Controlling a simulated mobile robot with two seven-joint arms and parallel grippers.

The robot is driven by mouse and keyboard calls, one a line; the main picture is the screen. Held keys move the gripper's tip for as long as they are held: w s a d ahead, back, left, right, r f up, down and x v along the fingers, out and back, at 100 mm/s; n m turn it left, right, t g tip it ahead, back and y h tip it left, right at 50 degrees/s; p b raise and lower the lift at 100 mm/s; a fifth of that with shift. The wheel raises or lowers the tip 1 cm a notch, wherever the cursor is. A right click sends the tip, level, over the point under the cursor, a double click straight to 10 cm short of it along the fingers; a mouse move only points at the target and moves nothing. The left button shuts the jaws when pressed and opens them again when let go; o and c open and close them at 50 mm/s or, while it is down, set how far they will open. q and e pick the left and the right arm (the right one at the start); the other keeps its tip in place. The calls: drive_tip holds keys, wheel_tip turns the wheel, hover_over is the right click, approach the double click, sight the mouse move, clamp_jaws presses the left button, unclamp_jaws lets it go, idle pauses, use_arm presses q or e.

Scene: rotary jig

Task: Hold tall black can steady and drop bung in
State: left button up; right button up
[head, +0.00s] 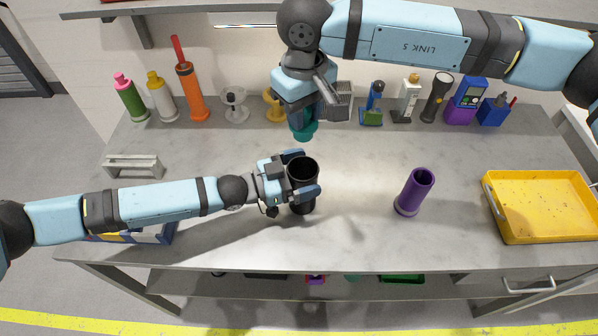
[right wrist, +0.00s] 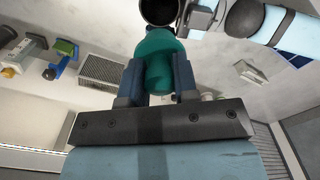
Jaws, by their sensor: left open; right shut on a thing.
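The tall black can (head: 303,172) stands upright on the table near the middle, its open mouth facing up. My left gripper (head: 305,172) is open, with one finger on either side of the can; I cannot tell whether they touch it. My right gripper (head: 318,112) is above and behind the can in the head view. It is shut on the teal bung (right wrist: 158,62), which also shows below the gripper in the head view (head: 304,127). In the right wrist view the can's dark mouth (right wrist: 160,12) is beyond the bung. The bung is outside the can.
A purple tube (head: 413,192) stands to the right of the can, and a yellow tray (head: 545,207) lies at the right edge. Several bottles and tools, including an orange one (head: 190,95) and a flashlight (head: 437,98), line the back. A grey handle-like block (head: 133,167) is at left.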

use_arm(q)
drive_tip(key=c, duration=1)
use_arm(e)
approach(303, 158)
drive_tip(key=shift+s+f, duration=0.55)
drive_tip(key=shift+f, duration=0.5)
drive_tip(key=shift+s+f, duration=0.6)
drive_tip(key=shift+f, duration=0.4)
drive_tip(key=shift+s+f, duration=0.55)
drive_tip(key=shift+f, duration=0.5)
drive_tip(key=o, duration=1)
drive_tip(key=shift+r, duration=0.15)
wheel_tip(303, 158, up, 12)
drive_tip(key=shift+f, duration=0.1)
